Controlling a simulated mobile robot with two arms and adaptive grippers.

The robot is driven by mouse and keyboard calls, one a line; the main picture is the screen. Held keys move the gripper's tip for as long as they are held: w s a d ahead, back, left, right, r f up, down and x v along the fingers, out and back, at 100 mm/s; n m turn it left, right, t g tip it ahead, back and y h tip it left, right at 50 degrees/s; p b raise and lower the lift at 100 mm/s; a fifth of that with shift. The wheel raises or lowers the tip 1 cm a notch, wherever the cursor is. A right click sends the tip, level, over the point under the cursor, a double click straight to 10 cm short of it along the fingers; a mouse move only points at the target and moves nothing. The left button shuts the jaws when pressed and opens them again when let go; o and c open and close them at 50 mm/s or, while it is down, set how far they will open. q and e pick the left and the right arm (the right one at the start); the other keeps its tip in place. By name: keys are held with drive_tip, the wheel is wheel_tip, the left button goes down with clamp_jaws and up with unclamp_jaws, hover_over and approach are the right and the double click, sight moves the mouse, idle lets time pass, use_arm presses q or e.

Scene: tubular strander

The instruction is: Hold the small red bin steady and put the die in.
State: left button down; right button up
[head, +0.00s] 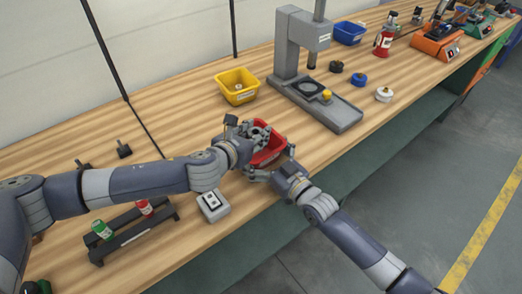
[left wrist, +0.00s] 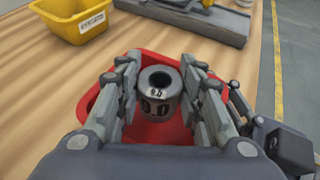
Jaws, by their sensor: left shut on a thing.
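The small red bin (head: 268,156) stands near the front edge of the bench; it also shows in the left wrist view (left wrist: 152,132). In the left wrist view the die sits between the fingers, over the red bin. Whether it touches the bin floor is unclear. My right gripper (head: 273,164) is at the bin's front right side, with its fingers spread along the bin. Its grip on the wall cannot be made out.
A yellow bin (head: 237,87) stands behind, and a grey press (head: 315,90) to the back right. A grey switch box (head: 213,205) and a black rack (head: 133,231) with green and red cylinders are in front on the left. Bare bench lies left of the yellow bin.

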use_arm(q)
drive_tip(key=shift+f, duration=0.1)
drive_tip(key=c, duration=1)
unclamp_jaws()
drive_tip(key=shift+f, duration=0.2)
use_arm(e)
drive_tip(key=shift+r, duration=0.1)
use_arm(q)
drive_tip(key=v, duration=1.2)
drive_tip(key=shift+r, duration=0.1)
use_arm(e)
drive_tip(key=o, duration=0.8)
drive_tip(key=shift+c, duration=0.2)
